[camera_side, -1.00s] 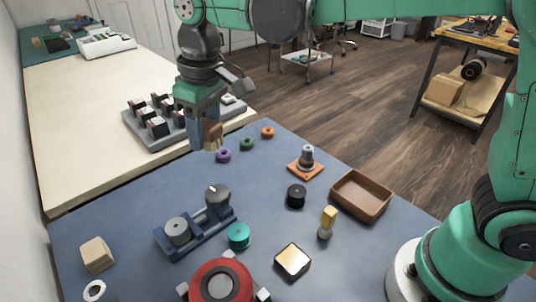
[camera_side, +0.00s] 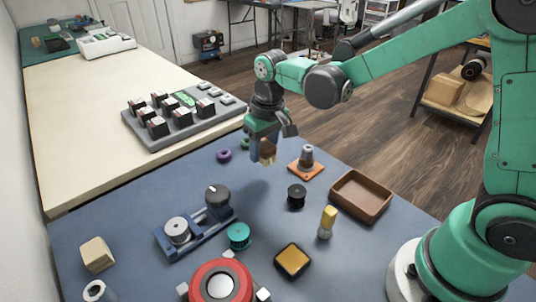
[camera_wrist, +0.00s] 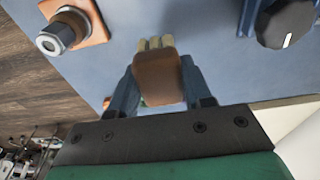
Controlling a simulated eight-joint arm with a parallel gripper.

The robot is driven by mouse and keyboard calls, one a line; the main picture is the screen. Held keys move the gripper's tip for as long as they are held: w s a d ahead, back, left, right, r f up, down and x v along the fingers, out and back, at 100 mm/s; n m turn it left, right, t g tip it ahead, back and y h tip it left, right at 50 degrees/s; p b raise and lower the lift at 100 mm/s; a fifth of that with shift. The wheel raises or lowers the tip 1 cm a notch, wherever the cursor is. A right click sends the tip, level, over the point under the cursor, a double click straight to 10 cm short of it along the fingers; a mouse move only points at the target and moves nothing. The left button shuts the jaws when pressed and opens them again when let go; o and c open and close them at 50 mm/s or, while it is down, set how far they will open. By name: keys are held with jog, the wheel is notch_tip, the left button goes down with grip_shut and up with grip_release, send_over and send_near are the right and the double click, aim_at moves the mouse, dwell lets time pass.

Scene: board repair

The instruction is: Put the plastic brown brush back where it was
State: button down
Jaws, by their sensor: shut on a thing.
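My gripper (camera_side: 262,148) is shut on the brown brush (camera_side: 268,152) and holds it above the blue mat, left of the orange-based cone stand. In the wrist view the brush (camera_wrist: 158,78) sits between the two blue fingers of my gripper (camera_wrist: 157,85). Its brown block faces the camera and its pale bristles point away. The wooden tray (camera_side: 361,196) on the right of the blue table is empty.
The stand with an orange base (camera_side: 306,163) is close to my gripper. A black spool (camera_side: 296,196), a yellow-topped brush-like piece (camera_side: 328,221), a teal spool (camera_side: 238,236) and a blue fixture (camera_side: 195,233) stand nearer. A purple ring (camera_side: 224,155) lies left. The mat's middle has free room.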

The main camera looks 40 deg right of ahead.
aim_at(267, 146)
jog(key=shift+f, duration=3.1)
jog(key=shift+f, duration=0.15)
jog(key=shift+c, duration=1.9)
grip_release()
jog(key=r, duration=0.4)
jog(key=s+r, duration=0.1)
jog(key=r, duration=0.7)
jog(key=shift+s, duration=0.25)
jog(key=shift+s+d+r, duration=0.1)
jog(key=shift+s+r, duration=0.1)
jog(key=shift+r, duration=0.1)
jog(key=s+d+t, duration=0.2)
jog(key=s+t, duration=0.3)
jog(key=s, duration=0.2)
jog(key=shift+s+d+r+t, duration=0.4)
